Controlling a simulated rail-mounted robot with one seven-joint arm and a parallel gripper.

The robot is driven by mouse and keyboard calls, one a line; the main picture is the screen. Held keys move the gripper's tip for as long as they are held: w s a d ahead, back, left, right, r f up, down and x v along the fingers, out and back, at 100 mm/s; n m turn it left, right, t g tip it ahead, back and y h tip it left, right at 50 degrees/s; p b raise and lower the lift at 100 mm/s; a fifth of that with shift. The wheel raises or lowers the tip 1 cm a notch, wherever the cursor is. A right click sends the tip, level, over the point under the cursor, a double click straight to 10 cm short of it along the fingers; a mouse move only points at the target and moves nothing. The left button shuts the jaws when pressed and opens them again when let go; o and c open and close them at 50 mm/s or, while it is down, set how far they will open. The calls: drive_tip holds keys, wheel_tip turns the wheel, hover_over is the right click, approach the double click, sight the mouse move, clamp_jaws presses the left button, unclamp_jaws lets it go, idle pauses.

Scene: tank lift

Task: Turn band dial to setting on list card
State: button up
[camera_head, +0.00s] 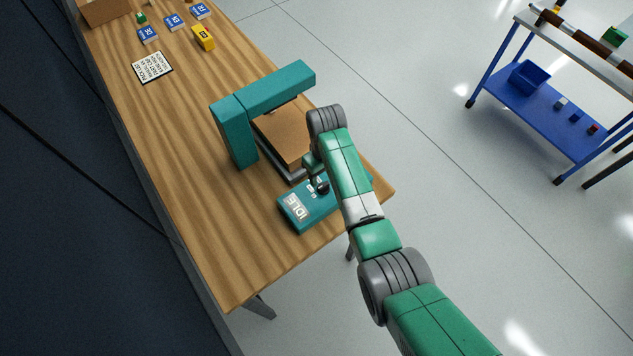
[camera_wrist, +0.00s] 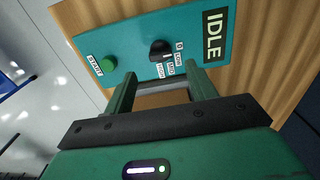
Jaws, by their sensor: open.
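The list card (camera_head: 152,67) lies flat on the table at the upper left in the head view; its lines are too small to read surely. The teal control panel (camera_head: 294,216) sits near the table's front end, with an IDLE display (camera_wrist: 213,35). In the wrist view the black band dial (camera_wrist: 158,48) stands on the panel (camera_wrist: 128,47), with small white setting labels around one side. I cannot tell surely which label it points at. My gripper (camera_wrist: 163,78) is open and empty, its fingers apart in front of the dial and not around it.
A green START button (camera_wrist: 108,64) is on the same panel. A teal arch (camera_head: 237,120) stands over a brown box (camera_head: 283,138) beside the panel. Blue cards (camera_head: 173,22) and a yellow block (camera_head: 203,38) lie at the table's far end. A blue cart (camera_head: 560,118) stands right.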

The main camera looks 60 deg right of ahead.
sight(323, 185)
wheel_tip(323, 185, down, 6)
drive_tip(key=shift+b, duration=0.55)
drive_tip(key=shift+c, duration=0.5)
drive_tip(key=c, duration=0.9)
